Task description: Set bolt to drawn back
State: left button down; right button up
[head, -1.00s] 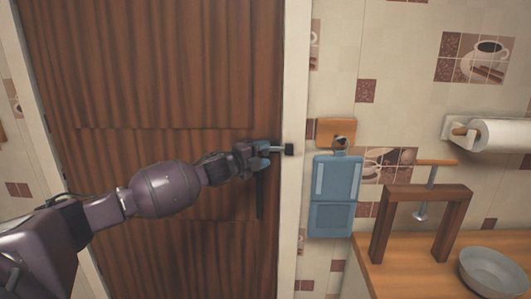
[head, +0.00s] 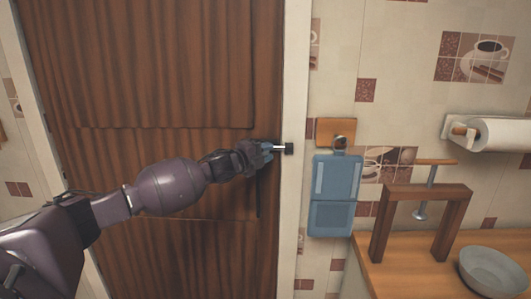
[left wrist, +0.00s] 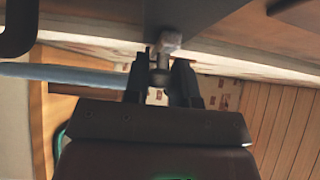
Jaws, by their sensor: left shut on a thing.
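The bolt (head: 279,148) is a pale metal rod near the right edge of the brown wooden door. Its right end reaches the small dark keeper (head: 289,149) on the white door frame. My left gripper (head: 264,153) is at the bolt's left part and hides much of it. In the left wrist view, my left gripper (left wrist: 158,82) has its dark fingers on either side of a small grey knob (left wrist: 159,62), and it is shut on this knob. My right gripper is not in view.
A dark vertical door handle (head: 259,198) hangs just below the gripper. A blue hanging panel (head: 335,180) is on the wall right of the frame. A wooden stand (head: 427,193) and a grey bowl (head: 492,272) are on the counter (head: 420,280).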

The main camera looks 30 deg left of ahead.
pick_arm(q)
jog(key=a, duration=0.1)
jog(key=s+a, duration=0.2)
jog(key=a, duration=0.1)
jog(key=shift+s+p, duration=0.25)
jog(key=shift+p, duration=0.15)
jog(key=c, duration=1.4)
grip_release()
jog(key=shift+a, duration=0.1)
jog(key=o, duration=0.4)
jog(key=shift+s+a, duration=0.1)
jog(key=shift+s, duration=0.05)
jog(key=shift+o, duration=0.2)
jog(key=v, duration=1)
jog(key=shift+s+b, duration=0.3)
jog(key=shift+b, duration=0.1)
jog(key=shift+a, duration=0.1)
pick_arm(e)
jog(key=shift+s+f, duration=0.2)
